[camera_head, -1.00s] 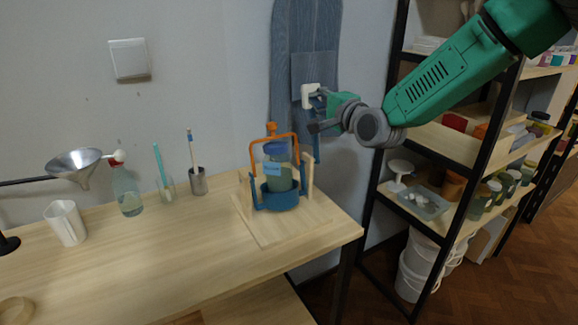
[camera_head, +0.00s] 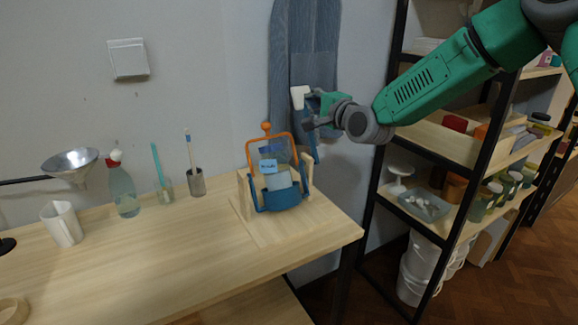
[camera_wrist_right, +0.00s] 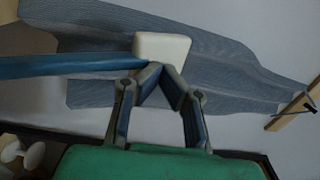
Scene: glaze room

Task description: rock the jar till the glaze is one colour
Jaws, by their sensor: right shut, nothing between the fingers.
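The jar (camera_head: 281,179) has a blue label and sits in a blue cradle (camera_head: 282,199) under an orange clamp (camera_head: 267,141), on a wooden base. Jar and cradle are tilted. Its lower part looks pale and its upper part bluer; I cannot tell whether the glaze is one colour. A blue lever (camera_head: 308,145) rises at the cradle's right side, with a white handle (camera_head: 299,97) near its top. My right gripper (camera_head: 309,114) is shut and empty beside them. In the wrist view its fingertips (camera_wrist_right: 160,70) meet at the blue bar (camera_wrist_right: 70,66), before the white handle; contact is unclear.
A grey-blue apron (camera_head: 291,50) hangs on the wall behind. A black-framed shelf (camera_head: 376,175) with pots stands to the right.

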